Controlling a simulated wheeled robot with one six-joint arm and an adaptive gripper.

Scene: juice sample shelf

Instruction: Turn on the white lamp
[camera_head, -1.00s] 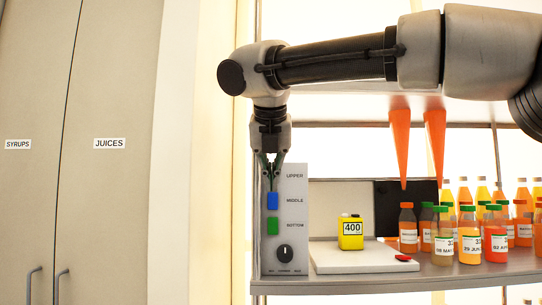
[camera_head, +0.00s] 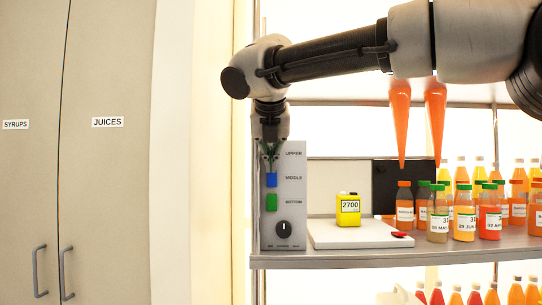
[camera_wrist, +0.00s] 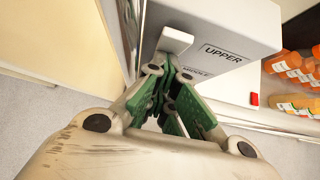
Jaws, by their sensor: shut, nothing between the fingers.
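A grey control box (camera_head: 295,215) stands at the left end of the shelf. It is labelled UPPER, MIDDLE and BOTTOM from top to bottom. A blue button (camera_head: 271,180) is beside MIDDLE and a green button (camera_head: 271,202) beside BOTTOM. My gripper (camera_head: 270,165) is shut and empty, pointing down in front of the box beside UPPER, its tips just above the blue button. It hides whatever is beside UPPER in the head view. In the wrist view a white block (camera_wrist: 174,40) sticks out from the box beyond the shut fingers (camera_wrist: 170,75). I cannot make out a white lamp.
A dark knob (camera_head: 284,229) is low on the box. A yellow container (camera_head: 348,210) reading 2700 stands on a white plate (camera_head: 360,239) to the right. Several juice bottles (camera_head: 464,215) fill the right shelf. Closed cabinet doors (camera_head: 105,200) are at left.

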